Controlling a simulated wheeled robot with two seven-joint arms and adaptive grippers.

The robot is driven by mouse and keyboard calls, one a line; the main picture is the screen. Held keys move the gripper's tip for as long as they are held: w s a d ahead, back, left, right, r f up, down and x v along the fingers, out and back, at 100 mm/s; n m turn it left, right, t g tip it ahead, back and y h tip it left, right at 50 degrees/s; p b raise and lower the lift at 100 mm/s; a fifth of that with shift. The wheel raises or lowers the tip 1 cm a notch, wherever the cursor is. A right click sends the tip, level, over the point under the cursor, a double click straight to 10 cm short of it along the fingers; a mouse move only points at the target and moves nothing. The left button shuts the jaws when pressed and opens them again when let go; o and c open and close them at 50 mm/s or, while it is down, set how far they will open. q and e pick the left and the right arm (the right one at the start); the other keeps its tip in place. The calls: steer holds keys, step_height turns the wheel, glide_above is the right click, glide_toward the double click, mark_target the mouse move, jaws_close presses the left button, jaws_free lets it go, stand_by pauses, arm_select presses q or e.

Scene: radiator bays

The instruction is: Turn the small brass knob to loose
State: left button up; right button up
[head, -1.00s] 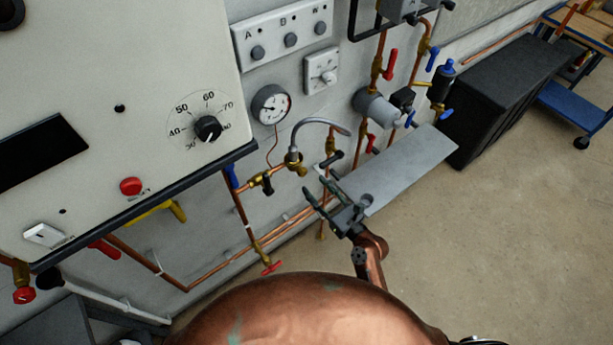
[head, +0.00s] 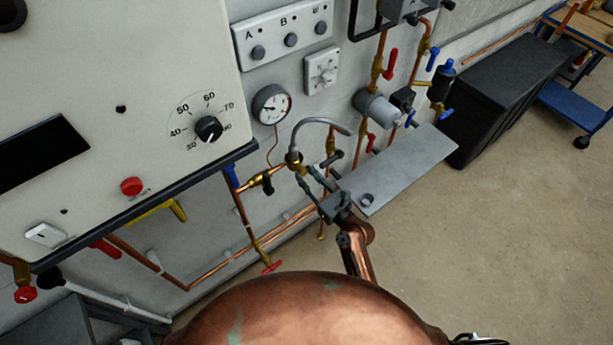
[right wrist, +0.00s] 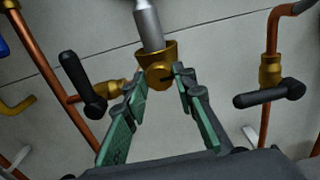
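The small brass knob (right wrist: 160,76) is a round cap with a dark mark on its right side, on the brass fitting under a grey hose, in the right wrist view. In the head view the brass fitting (head: 294,158) shows below the curved grey hose (head: 322,123). My right gripper (head: 308,170) is at this fitting. In the right wrist view its two green-padded fingers (right wrist: 160,72) are spread, one on each side of the knob. A narrow gap seems to show on each side; I cannot tell whether either finger touches. My left gripper is not in view.
Black lever handles (right wrist: 82,84) and (right wrist: 270,97) stand on copper pipes either side of the fingers. A grey metal shelf (head: 405,168) with a small round piece (head: 367,199) lies right of my right gripper. A gauge (head: 271,104) hangs above. Open floor is at lower right.

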jaws_close()
